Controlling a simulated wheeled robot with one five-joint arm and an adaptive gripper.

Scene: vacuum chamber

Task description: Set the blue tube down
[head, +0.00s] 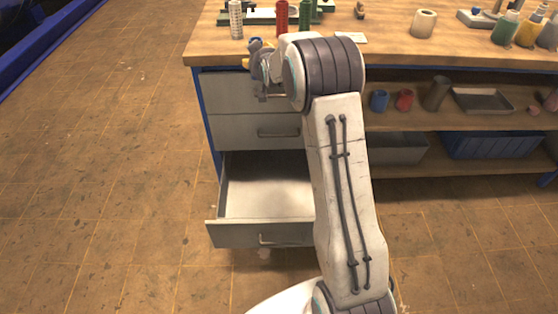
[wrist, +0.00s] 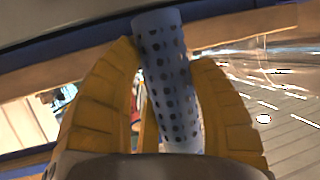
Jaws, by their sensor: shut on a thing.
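The blue tube (wrist: 168,75), pale blue and dotted with dark holes, stands between the two yellow fingers of my gripper (wrist: 165,58) in the wrist view. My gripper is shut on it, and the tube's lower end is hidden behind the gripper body. In the head view my gripper (head: 261,64) is at the front left edge of the workbench (head: 390,52), partly hidden by my arm. The tube is hard to make out there.
A white perforated tube (head: 236,19), a red tube (head: 281,16) and a green tube (head: 305,12) stand at the back left of the bench. A white roll (head: 423,23) and bottles (head: 505,27) stand farther right. An open drawer (head: 262,234) juts out below.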

